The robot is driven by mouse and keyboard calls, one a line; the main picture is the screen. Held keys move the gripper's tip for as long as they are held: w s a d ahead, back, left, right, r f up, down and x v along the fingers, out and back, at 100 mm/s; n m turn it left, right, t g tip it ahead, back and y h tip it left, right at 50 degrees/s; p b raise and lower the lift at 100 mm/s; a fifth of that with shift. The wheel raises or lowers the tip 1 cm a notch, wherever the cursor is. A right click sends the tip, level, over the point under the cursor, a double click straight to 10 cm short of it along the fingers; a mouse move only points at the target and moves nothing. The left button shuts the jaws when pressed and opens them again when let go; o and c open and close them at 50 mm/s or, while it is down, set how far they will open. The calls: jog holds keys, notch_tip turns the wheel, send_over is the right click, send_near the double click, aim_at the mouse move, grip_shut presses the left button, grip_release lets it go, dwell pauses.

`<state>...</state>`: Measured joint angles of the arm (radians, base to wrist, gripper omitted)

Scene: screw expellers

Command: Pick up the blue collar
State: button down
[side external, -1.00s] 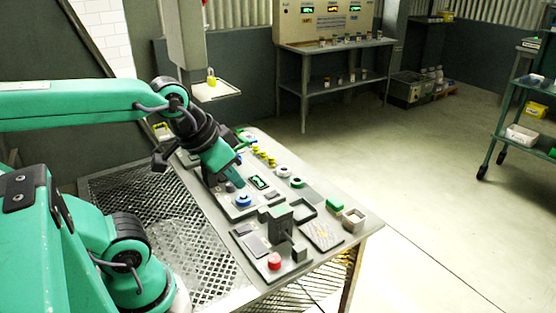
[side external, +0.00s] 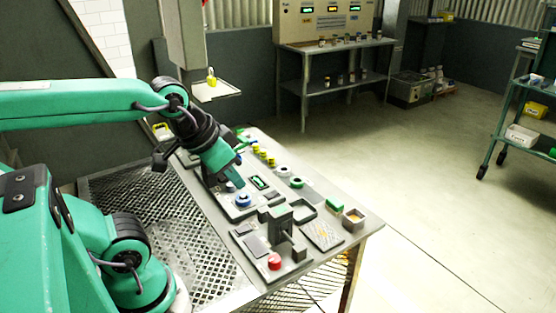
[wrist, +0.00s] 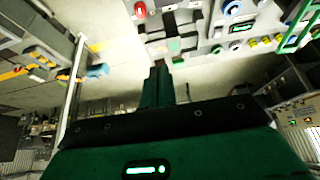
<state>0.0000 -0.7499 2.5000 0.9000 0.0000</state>
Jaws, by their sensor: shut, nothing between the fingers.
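The blue collar (side external: 243,200) sits on a pale plate at the near-left part of the bench top, below the tip of my gripper (side external: 239,183). In the wrist view a blue round part that looks like it (wrist: 232,7) is at the top edge, partly cut off. My gripper is shut and empty. Its fingers (wrist: 160,66) are together in the wrist view, with the blue part up and to the right of them. In the side view the tip looks close to the collar, but I cannot tell the exact gap.
A red button (side external: 274,261) and a grey upright block (side external: 281,220) stand toward the front of the bench. Several yellow knobs (side external: 264,156) line the back. A mesh surface (side external: 150,215) lies left of the panel.

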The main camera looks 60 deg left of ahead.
jog(key=c, duration=0.8)
grip_release()
jog(key=shift+o, duration=0.2)
jog(key=shift+w+a, duration=0.1)
